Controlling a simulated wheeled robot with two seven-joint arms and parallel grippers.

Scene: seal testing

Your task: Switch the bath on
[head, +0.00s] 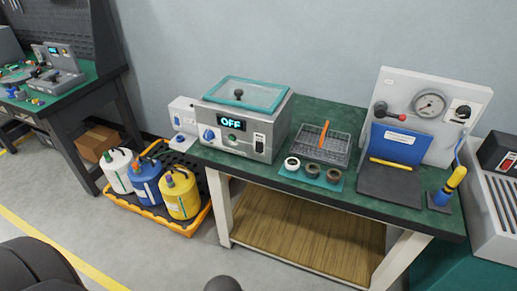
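The bath (243,118) is a grey metal box on the green-topped bench, with a closed, teal-framed clear lid (248,94) and a dark lid knob. Its display (230,122) reads OFF. A blue knob (209,134) is on the front at left, and a small green round control (232,139) is below the display. A dark switch on a pale plate (259,143) is at the front's right. The switch's exact position is too small to tell. Neither gripper shows in the head view.
A wire basket (337,151) with an orange-handled tool and a teal mat (335,182) with three rings sit right of the bath. A gauge panel (450,85) stands farther right. Several jugs stand in an orange tray (197,222) on the floor. Floor before the bench looks clear.

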